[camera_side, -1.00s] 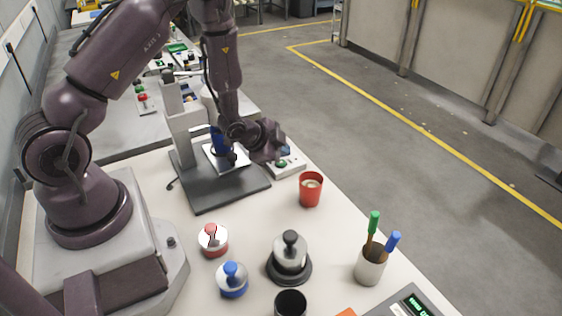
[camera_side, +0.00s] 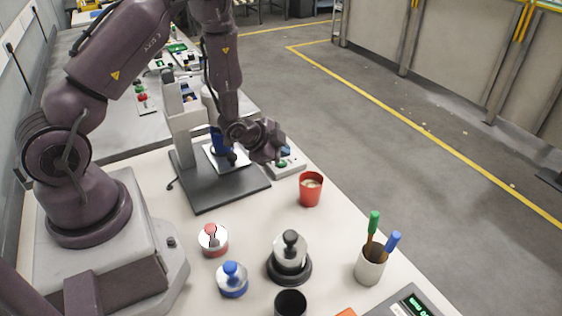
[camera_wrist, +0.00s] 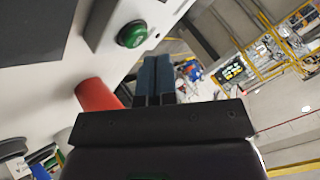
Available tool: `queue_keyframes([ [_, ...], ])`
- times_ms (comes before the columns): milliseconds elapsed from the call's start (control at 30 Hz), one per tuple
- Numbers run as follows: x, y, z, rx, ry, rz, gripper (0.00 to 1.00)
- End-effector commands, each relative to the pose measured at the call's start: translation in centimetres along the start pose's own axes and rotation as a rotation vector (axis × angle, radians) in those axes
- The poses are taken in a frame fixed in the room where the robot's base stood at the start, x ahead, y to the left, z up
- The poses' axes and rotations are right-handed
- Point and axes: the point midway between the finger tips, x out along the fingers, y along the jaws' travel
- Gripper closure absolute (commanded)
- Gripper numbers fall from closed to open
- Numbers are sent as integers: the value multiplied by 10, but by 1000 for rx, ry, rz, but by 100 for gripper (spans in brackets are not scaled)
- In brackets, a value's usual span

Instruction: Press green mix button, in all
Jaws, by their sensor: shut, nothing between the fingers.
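The green button (camera_wrist: 132,34) sits on a light grey box in the wrist view, just beyond and to the left of my gripper's fingertips. In the side view the green button (camera_side: 282,164) shows on its box near the table's right edge, beside the mixer stand. My gripper (camera_side: 284,150) is close above that box; the wrist view shows its two dark blue fingers (camera_wrist: 154,62) together with nothing between them. I cannot tell for sure if the fingertips touch the box; they appear apart from the button. The mixer stand (camera_side: 236,190) holds a blue-and-white container.
A red cup (camera_side: 311,190) stands near the box. A red-topped jar (camera_side: 213,240), a blue-topped jar (camera_side: 232,280), a black-knobbed weight (camera_side: 290,258) and a pen cup (camera_side: 370,265) stand nearer the camera. The floor lies beyond the table's right edge.

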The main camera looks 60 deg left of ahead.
Motion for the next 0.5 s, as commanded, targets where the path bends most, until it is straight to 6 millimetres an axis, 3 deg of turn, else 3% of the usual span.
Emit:
queue_keyframes([
  [500, 6, 4, 4, 0, 0, 0, 100],
])
